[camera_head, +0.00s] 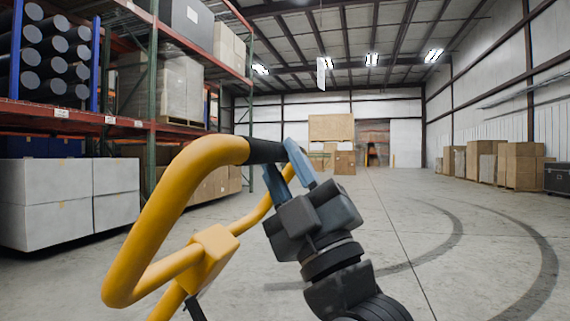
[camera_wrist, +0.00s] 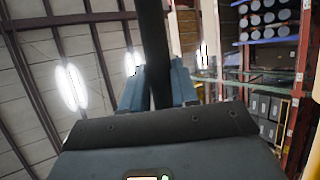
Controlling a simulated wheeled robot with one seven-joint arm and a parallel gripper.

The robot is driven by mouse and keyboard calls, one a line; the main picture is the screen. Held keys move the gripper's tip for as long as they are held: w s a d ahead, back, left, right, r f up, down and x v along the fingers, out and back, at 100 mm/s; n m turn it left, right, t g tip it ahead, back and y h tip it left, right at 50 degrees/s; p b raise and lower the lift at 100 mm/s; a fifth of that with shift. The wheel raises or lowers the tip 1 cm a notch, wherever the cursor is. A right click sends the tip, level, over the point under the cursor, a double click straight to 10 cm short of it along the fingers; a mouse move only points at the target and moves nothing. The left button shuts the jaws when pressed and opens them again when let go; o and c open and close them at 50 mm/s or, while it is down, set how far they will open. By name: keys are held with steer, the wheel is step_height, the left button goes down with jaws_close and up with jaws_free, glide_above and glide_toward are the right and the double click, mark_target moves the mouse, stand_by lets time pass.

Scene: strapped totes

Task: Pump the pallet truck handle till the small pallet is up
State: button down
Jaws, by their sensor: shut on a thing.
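The yellow pallet truck handle (camera_head: 140,240) fills the left and middle of the head view as a bent tube loop with a yellow block (camera_head: 210,258) at its lower part. A black grip (camera_head: 266,151) forms part of the loop's top bar. My gripper (camera_head: 285,165) is shut on this black grip, with its blue-grey fingers on either side of it. In the wrist view the dark grip (camera_wrist: 155,50) runs between the two fingers (camera_wrist: 158,88). The small pallet and the truck's forks are not in view.
A storage rack (camera_head: 155,100) with wrapped loads and rolls stands at the left. White boxes (camera_head: 70,200) sit on the floor below it. Cardboard boxes (camera_head: 520,165) line the right wall. The concrete floor (camera_head: 440,250) at centre and right is clear.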

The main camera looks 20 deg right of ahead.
steer(key=shift+f, duration=0.6)
steer(key=shift+d+r, duration=0.1)
steer(key=shift+r, duration=0.1)
